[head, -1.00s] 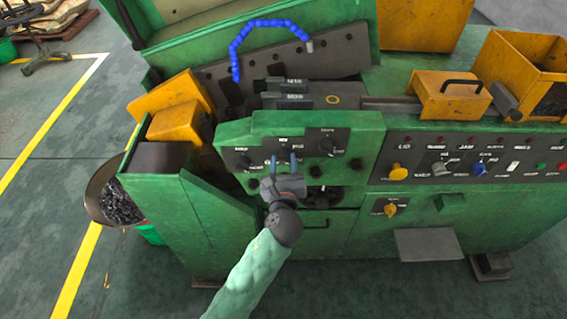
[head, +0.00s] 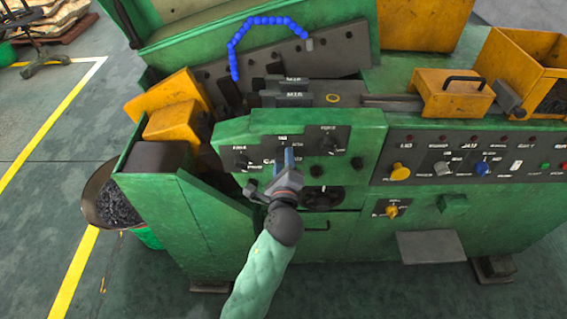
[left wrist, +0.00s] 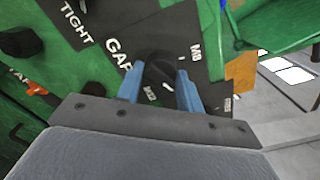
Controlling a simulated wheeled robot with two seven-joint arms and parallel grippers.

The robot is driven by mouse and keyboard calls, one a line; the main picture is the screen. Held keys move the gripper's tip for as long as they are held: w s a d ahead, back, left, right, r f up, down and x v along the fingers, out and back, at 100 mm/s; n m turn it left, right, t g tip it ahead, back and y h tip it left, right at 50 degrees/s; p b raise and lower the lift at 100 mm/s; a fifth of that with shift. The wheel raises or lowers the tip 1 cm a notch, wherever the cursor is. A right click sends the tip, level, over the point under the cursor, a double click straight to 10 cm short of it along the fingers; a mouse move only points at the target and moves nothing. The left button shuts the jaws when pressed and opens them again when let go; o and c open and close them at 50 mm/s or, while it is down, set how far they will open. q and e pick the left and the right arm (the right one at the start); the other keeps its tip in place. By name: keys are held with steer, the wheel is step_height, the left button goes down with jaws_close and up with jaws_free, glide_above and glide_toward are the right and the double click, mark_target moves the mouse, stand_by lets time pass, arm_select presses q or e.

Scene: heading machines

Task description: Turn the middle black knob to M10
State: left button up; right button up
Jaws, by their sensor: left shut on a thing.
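The middle black knob (left wrist: 160,70) sits on a dark label plate in the left wrist view. My left gripper (left wrist: 159,88) has its two blue fingers on either side of this knob and is shut on it. White labels "M8" and "M12" show beside the knob; I cannot tell exactly where its pointer stands. In the head view, my left gripper (head: 287,158) is at the green control panel (head: 262,125) and hides most of the middle knob. My right gripper is not in view.
In the head view, another black knob (head: 330,145) is to the right of my gripper and one (head: 242,163) to the left. A black round part (head: 322,198) sits below. A switch panel with a yellow knob (head: 400,172) is farther right. An open green door (head: 190,215) stands at left.

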arm_select(q)
steer(key=shift+n, duration=0.4)
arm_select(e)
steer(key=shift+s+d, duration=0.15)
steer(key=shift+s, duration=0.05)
arm_select(q)
steer(key=o, duration=1)
steer(key=s+b, duration=0.3)
steer(key=s, duration=0.4)
steer(key=shift+s+b, duration=0.4)
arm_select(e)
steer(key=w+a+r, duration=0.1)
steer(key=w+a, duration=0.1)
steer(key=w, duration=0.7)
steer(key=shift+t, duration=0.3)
